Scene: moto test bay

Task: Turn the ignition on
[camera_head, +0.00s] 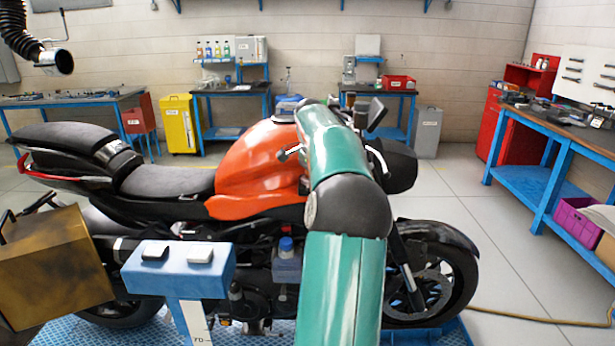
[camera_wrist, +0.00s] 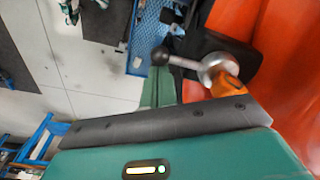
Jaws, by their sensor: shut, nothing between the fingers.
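The motorcycle's orange tank (camera_head: 262,158) is in the middle of the head view, and orange bodywork (camera_wrist: 290,70) fills the right side of the wrist view. My teal arm crosses the handlebar area in the head view and hides the ignition there. In the wrist view my gripper (camera_wrist: 160,87) is shut and empty, its green fingers pointing up the picture. A silver lever (camera_wrist: 190,63) with a dark ball end lies just beyond the fingertips; I cannot tell whether they touch. A small orange-yellow part (camera_wrist: 226,84) shows right of the fingers. I cannot pick out the ignition.
A blue stand (camera_head: 180,267) with two small switches and a brown box (camera_head: 52,265) stand in front of the motorcycle. A blue workbench (camera_head: 555,150) is at the right, with open floor between. A cable (camera_head: 540,318) lies on the floor.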

